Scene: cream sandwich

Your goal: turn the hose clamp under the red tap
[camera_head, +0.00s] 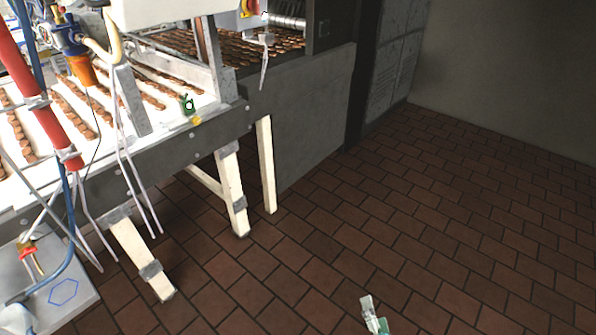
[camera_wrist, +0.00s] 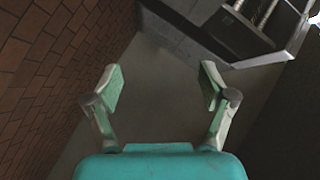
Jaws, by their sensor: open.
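A small red tap (camera_head: 28,250) with thin yellowish pieces below it shows at the lower left in the head view, against a grey box. I cannot make out a hose clamp under it at this size. My gripper (camera_head: 373,314) shows only in part at the bottom edge of the head view, far to the right of the tap and over the tiled floor. In the wrist view my gripper (camera_wrist: 160,86) has its two pale green pads wide apart, with nothing between them. The tap is not in the wrist view.
A conveyor machine (camera_head: 185,149) with rows of brown biscuits stands at the left on pale legs (camera_head: 231,190). A red pipe (camera_head: 38,95) and blue hoses hang in front of it. The grey box (camera_head: 60,296) is at the lower left. The brown tiled floor (camera_head: 420,230) is clear.

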